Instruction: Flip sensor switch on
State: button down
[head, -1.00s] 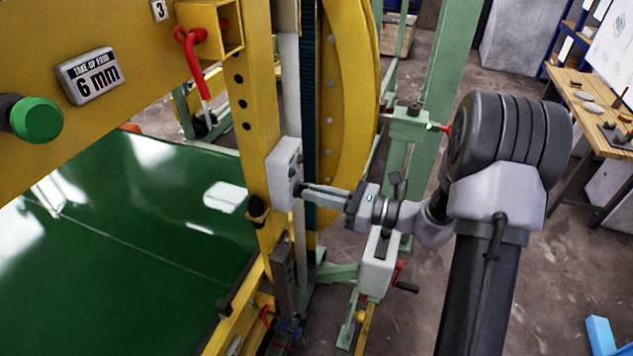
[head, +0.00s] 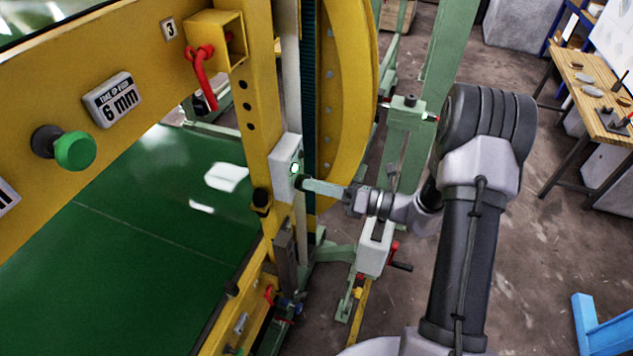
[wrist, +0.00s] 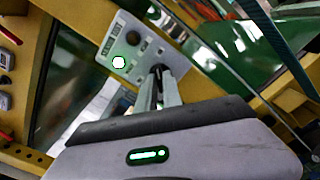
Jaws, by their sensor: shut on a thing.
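The sensor switch box (head: 284,157) is a light grey box on the yellow upright. A lamp (head: 295,168) on its face glows white-green. The box face also shows in the wrist view (wrist: 128,37), with the lit lamp (wrist: 119,62) and small labels. My gripper (head: 302,183) reaches in from the right and its tips are at the lower part of the box face. In the wrist view my gripper (wrist: 159,73) is shut on the small dark switch (wrist: 157,68), which its fingers mostly hide.
A red hooked handle (head: 203,80) hangs left of the yellow upright. A green knob (head: 75,150) and a "6 mm" plate (head: 112,99) are on the yellow beam. The green belt (head: 130,240) lies below. A wooden workbench (head: 597,95) stands at right.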

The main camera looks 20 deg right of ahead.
jog(key=shift+s+f, duration=0.1)
dwell(0.3)
jog(key=c, duration=1.5)
grip_release()
jog(key=v, duration=1.7)
jog(key=shift+d, duration=0.15)
